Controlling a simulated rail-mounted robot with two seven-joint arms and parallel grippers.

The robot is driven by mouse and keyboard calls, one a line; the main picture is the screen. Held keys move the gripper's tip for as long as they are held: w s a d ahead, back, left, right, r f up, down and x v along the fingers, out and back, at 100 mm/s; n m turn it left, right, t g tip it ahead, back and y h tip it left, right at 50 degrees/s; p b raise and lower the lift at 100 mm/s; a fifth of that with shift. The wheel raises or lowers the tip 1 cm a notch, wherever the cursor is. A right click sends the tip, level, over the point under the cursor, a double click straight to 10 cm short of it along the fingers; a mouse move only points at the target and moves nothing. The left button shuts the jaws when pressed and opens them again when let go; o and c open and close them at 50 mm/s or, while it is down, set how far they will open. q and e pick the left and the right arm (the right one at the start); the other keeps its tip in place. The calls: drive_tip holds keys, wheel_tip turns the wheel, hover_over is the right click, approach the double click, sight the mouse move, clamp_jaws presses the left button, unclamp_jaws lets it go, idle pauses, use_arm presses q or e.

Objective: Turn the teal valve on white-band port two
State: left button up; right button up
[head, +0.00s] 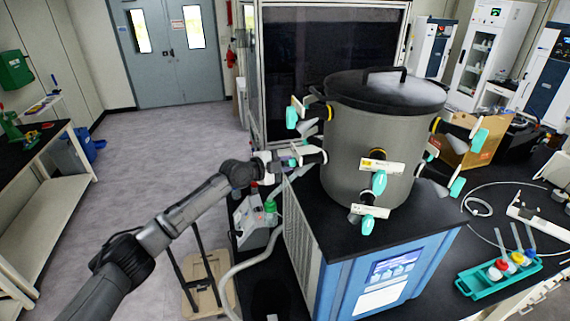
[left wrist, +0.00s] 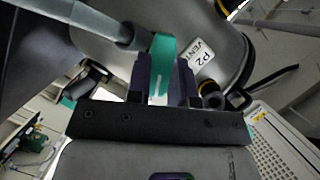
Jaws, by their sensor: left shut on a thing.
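The grey drum (head: 345,140) with a black lid stands on the blue freeze dryer. Ports with teal valve handles ring its side. My left gripper (head: 292,158) is at a port on the drum's left side, below another valve (head: 292,117). In the left wrist view, my left gripper (left wrist: 162,88) is shut on a teal valve handle (left wrist: 161,52), which stands up between the two fingers. A white label (left wrist: 201,51) reading "P2 VENT" sits beside it. The port's band is mostly hidden by the gripper. My right gripper is not in view.
Other teal valves (head: 379,183) stick out at the drum's front and right side. A pale hose (head: 250,262) runs down beside the freeze dryer (head: 385,275). A teal rack (head: 500,276) with bottles lies on the right bench. The floor at the left is open.

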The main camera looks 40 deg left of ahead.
use_arm(q)
clamp_jaws()
